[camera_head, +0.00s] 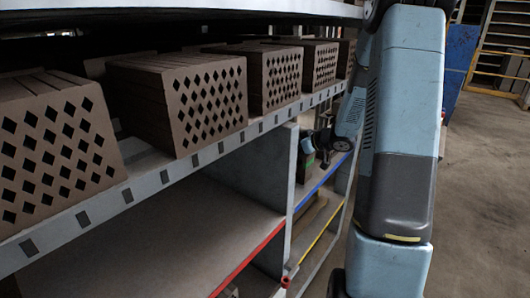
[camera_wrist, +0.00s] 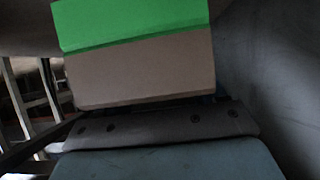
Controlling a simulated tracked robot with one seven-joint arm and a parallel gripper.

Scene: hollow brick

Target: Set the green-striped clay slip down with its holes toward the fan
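The green-striped clay slip (camera_wrist: 145,70) fills the upper middle of the wrist view, a brown block with a bright green band along its upper part. It sits close against my gripper (camera_wrist: 150,110), lined up with its dark bolted palm. My gripper appears shut on it, though the fingertips are hidden. In the head view my gripper (camera_head: 312,155) is small and dark, reaching into the blue-edged shelf bay beyond the upright. Brown and a little green show there. The slip's hole faces are not visible, and no fan is seen.
Several brown hollow bricks with diamond holes (camera_head: 190,108) line the upper shelf (camera_head: 150,180). A red-edged lower shelf (camera_head: 215,215) is mostly clear. A grey upright (camera_head: 285,170) stands left of the blue-edged bay (camera_head: 322,178); a yellow-edged shelf (camera_head: 322,235) lies below it. Open floor (camera_head: 480,200) is at right.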

